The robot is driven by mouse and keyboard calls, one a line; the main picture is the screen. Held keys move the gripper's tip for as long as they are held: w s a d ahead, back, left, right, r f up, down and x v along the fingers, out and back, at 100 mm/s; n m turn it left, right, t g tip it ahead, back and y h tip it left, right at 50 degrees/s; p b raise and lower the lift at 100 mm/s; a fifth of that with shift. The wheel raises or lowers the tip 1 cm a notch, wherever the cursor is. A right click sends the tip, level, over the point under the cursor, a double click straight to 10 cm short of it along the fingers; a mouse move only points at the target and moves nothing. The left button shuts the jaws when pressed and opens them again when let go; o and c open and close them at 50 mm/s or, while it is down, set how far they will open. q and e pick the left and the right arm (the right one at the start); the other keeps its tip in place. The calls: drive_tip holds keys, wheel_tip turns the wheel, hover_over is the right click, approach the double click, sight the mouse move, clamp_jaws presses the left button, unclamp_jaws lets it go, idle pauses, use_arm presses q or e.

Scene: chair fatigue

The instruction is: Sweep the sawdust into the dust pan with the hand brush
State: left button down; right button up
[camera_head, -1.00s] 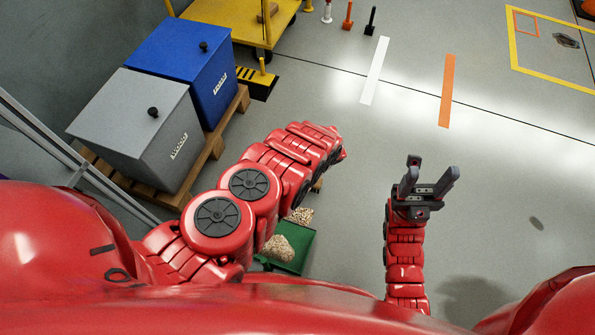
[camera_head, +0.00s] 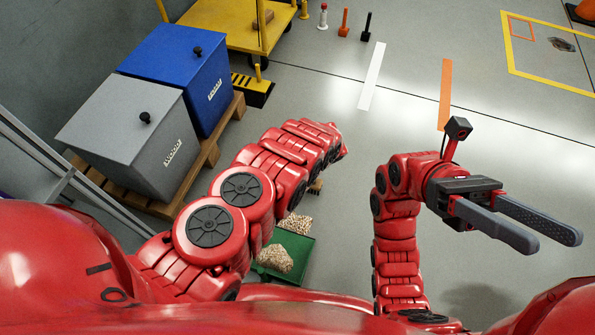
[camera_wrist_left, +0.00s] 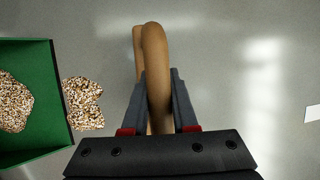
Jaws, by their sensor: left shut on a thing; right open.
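The green dust pan (camera_head: 297,248) lies on the floor below my left arm in the head view, with a pile of sawdust (camera_head: 273,259) in it. More sawdust (camera_head: 296,224) lies on the floor just outside its edge. In the left wrist view the dust pan (camera_wrist_left: 54,100) is at the left, with floor sawdust (camera_wrist_left: 82,103) beside it. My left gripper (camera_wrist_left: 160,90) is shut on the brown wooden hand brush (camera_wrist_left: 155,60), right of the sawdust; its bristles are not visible. My right gripper (camera_head: 548,238) is open and empty, out to the right.
A grey bin (camera_head: 125,135) and a blue bin (camera_head: 175,70) stand on a wooden pallet (camera_head: 207,155) at the left. A yellow cart (camera_head: 225,25) is behind them. The floor at centre and right is mostly clear, with white and orange stripes.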

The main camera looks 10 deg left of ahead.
use_arm(q)
drive_tip(key=shift+w+d+b, duration=0.15)
drive_tip(key=shift+w+b, duration=0.75)
drive_tip(key=shift+b, duration=0.65)
drive_tip(key=shift+w+d+b, duration=0.2)
drive_tip(key=shift+w+b, duration=0.75)
drive_tip(key=shift+b, duration=0.65)
drive_tip(key=shift+w+d+b, duration=0.15)
drive_tip(key=shift+w+b, duration=0.75)
drive_tip(key=shift+b, duration=0.65)
use_arm(e)
drive_tip(key=s+d+f+n+t, duration=0.3)
drive_tip(key=s+d+f+t, duration=0.3)
drive_tip(key=s+d+f, duration=0.2)
drive_tip(key=shift+s+d+f+n+h, duration=0.15)
drive_tip(key=shift+s+f+n+h, duration=0.15)
drive_tip(key=shift+s+f, duration=0.8)
drive_tip(key=shift+w+f, duration=0.15)
drive_tip(key=shift+w, duration=0.05)
use_arm(q)
drive_tip(key=c, duration=1.3)
unclamp_jaws()
clamp_jaws()
